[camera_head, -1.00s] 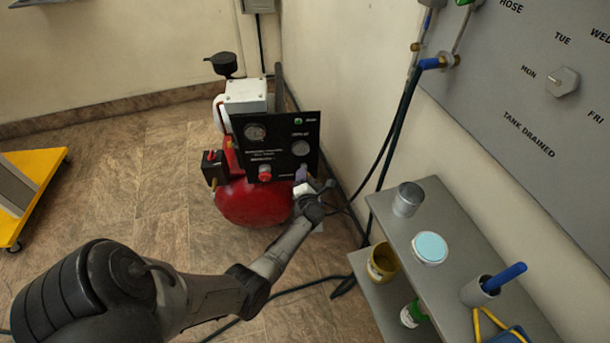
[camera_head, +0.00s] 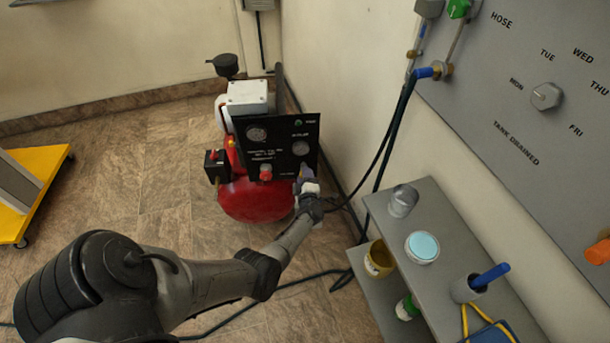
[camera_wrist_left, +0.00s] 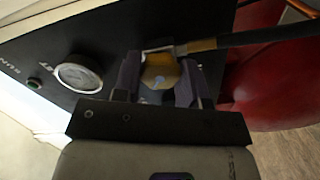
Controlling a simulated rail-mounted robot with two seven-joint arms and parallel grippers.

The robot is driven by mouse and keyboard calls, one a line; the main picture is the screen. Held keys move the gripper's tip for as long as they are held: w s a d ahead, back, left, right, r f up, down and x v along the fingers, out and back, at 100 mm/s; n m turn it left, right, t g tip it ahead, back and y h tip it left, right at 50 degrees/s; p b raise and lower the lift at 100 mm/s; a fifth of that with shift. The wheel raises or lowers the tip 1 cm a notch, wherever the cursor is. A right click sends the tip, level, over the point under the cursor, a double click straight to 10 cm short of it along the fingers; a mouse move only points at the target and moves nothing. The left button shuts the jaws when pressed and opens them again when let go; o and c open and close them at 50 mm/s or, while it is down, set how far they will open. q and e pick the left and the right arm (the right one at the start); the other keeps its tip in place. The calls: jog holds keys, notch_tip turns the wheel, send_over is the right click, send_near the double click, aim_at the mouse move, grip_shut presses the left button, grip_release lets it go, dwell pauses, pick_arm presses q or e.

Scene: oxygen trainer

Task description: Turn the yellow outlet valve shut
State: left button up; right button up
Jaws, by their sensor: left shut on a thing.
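The yellow outlet valve (camera_wrist_left: 160,77) shows in the left wrist view as a rounded yellow knob beside the black panel. My left gripper (camera_wrist_left: 160,85) is shut on it, with one finger on each side. In the head view my left gripper (camera_head: 308,186) is at the lower right corner of the compressor's panel (camera_head: 275,155), and the valve is hidden there by the gripper. The red compressor tank (camera_head: 255,203) is just left of the gripper. My right gripper is not in view.
A grey shelf (camera_head: 440,225) with a metal cup (camera_head: 403,200), a blue-topped tin (camera_head: 422,247) and a blue-handled tool stands at the right. Dark hoses run along the wall and floor. A yellow cart (camera_head: 40,190) is at the left; floor between is clear.

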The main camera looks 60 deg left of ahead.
pick_arm(q)
jog(key=m+p, duration=0.1)
jog(key=m, duration=0.9)
jog(key=shift+p, duration=0.4)
jog(key=shift+m, duration=0.3)
jog(key=o, duration=0.9)
jog(key=shift+o, duration=0.2)
jog(key=shift+d, duration=0.1)
